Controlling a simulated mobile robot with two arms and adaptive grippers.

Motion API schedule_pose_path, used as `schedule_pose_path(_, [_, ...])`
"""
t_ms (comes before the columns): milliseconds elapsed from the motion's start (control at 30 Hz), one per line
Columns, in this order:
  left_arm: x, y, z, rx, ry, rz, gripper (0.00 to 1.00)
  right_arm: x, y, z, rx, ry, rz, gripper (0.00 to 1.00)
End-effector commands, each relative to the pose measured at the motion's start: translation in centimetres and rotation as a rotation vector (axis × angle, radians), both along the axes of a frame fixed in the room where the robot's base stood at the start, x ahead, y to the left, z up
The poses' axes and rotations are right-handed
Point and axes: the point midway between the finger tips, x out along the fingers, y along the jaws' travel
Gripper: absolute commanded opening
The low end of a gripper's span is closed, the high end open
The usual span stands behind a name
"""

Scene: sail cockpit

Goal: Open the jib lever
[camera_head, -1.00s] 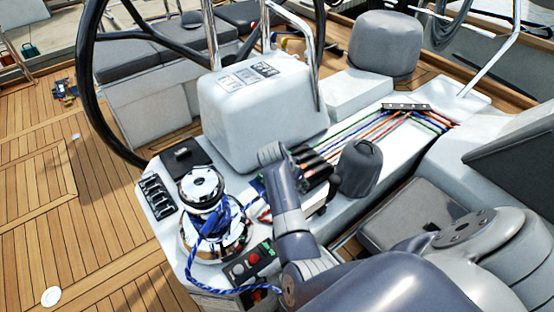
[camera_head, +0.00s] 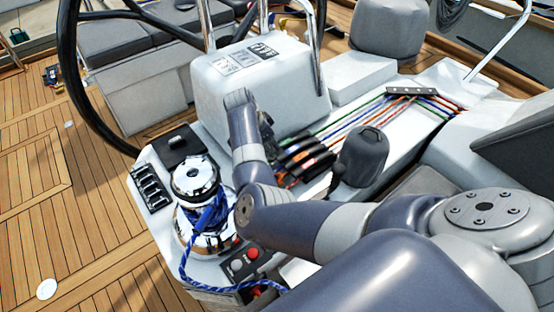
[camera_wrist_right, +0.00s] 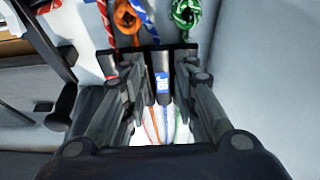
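A bank of black rope-clutch levers (camera_head: 306,156) sits on the white console; I cannot tell which is the jib lever in the head view. In the right wrist view a dark lever with a blue-and-white label (camera_wrist_right: 162,82) lies between my fingers, its label too small to read. My right gripper (camera_wrist_right: 158,70) is open, with a finger on each side of the levers. Contact cannot be told. In the head view my own arm hides most of this gripper. My left gripper is not in view.
A chrome winch (camera_head: 198,182) with blue rope stands left of my arm. A dark grey covered winch (camera_head: 362,156) stands right of the levers. A white pedestal box (camera_head: 262,95) is behind. Coloured ropes (camera_head: 375,118) run back to a black organiser. A red button (camera_head: 253,254) is in front.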

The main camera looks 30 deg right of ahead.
Motion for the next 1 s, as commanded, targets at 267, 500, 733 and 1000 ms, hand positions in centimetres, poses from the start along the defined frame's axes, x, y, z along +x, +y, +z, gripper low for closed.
schedule_pose_path(267, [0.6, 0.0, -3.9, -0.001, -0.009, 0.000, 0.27, 0.1, -1.4, -4.0, 0.000, -0.001, -0.001, 0.27])
schedule_pose_path(500, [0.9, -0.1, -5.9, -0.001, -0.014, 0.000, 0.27, 0.2, -2.4, -6.1, -0.001, -0.001, 0.000, 0.27])
schedule_pose_path(733, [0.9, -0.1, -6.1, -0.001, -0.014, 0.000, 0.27, 0.2, -2.6, -6.3, 0.000, -0.001, 0.000, 0.27])
schedule_pose_path(1000, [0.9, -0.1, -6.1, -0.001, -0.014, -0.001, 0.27, 0.2, -2.6, -6.3, 0.000, -0.001, 0.000, 0.00])
